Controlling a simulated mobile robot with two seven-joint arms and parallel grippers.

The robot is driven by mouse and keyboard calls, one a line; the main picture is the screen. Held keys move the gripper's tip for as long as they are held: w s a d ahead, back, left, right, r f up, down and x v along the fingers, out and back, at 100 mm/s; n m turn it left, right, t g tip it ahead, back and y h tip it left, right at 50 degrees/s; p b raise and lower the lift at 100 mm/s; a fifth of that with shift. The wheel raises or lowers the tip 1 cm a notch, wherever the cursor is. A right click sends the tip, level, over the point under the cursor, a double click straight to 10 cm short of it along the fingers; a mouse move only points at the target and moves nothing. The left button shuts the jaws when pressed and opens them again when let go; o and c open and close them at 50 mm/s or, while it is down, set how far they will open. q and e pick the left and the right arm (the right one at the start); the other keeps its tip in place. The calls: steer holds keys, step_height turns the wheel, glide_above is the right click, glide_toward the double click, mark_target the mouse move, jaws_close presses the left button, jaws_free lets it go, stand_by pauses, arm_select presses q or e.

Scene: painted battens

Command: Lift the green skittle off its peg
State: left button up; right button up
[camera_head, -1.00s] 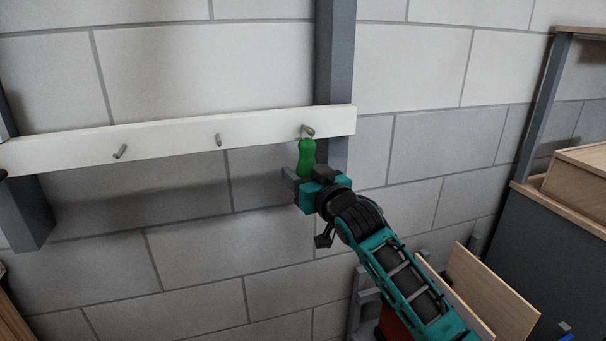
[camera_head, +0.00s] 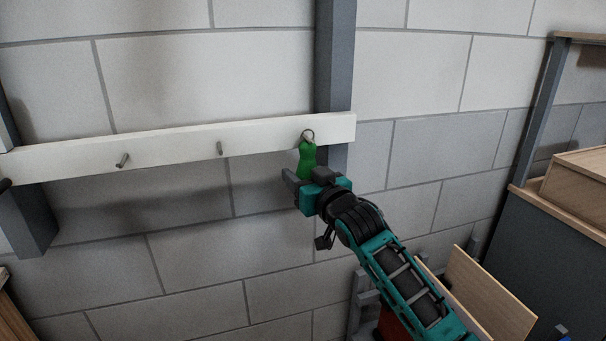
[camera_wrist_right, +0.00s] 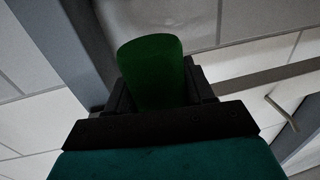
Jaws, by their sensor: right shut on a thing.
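The green skittle (camera_head: 307,159) is upright in front of the right end of the white batten, with a ring at its top. The ring (camera_head: 308,134) shows at the batten's right peg; I cannot tell whether it is still around that peg. My right gripper (camera_head: 301,184) is shut on the skittle's lower part from below. In the right wrist view the skittle (camera_wrist_right: 152,72) stands between the dark fingers (camera_wrist_right: 160,98). My left gripper is not in view.
The white batten (camera_head: 190,145) carries two bare pegs, a middle one (camera_head: 220,148) and a left one (camera_head: 122,160). Grey posts (camera_head: 336,55) hold it before a block wall. Wooden boards (camera_head: 488,295) and a cabinet (camera_head: 555,245) stand at the right.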

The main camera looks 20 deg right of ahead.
steer(key=shift+s+r+p, duration=0.1)
steer(key=shift+s+p, duration=0.55)
steer(key=shift+s, duration=0.45)
steer(key=shift+s+d, duration=0.1)
steer(key=shift+s, duration=2.45)
